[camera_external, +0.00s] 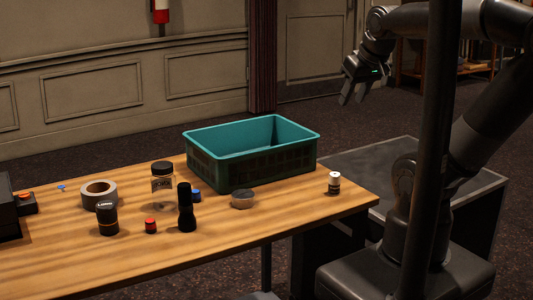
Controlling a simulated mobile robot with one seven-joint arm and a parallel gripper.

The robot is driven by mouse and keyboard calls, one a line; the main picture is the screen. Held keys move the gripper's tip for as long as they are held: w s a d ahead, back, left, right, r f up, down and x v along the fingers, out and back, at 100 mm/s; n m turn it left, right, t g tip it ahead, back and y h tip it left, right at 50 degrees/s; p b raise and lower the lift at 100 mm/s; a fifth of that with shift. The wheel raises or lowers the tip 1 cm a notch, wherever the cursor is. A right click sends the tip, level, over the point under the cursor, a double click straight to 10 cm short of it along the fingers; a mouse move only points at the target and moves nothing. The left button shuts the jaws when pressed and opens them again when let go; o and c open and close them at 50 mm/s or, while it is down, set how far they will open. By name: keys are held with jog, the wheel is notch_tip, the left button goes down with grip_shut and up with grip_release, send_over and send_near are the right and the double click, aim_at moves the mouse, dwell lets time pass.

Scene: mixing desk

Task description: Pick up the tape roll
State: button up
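The tape roll (98,189) is a grey-white ring lying flat on the left part of the wooden table, its open core facing up. A dark lens-like cylinder (108,219) stands just in front of it and hides a little of its front edge. My gripper (352,93) is raised in the air at the upper right, far from the tape roll and beyond the right side of the crate. Its two fingers point down with a gap between them, and nothing shows between them.
A teal crate (203,169) stands at the table's back right. A jar (163,190), black flashlight (186,212), red cap (151,226), blue item (196,196), small round container (243,199) and white-capped bottle (334,183) stand about. A black box (8,212) is at the left edge. The front table strip is clear.

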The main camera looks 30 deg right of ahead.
jog(key=shift+o, duration=0.3)
jog(key=o, duration=1.3)
jog(key=shift+o, duration=0.2)
jog(key=shift+w, duration=0.1)
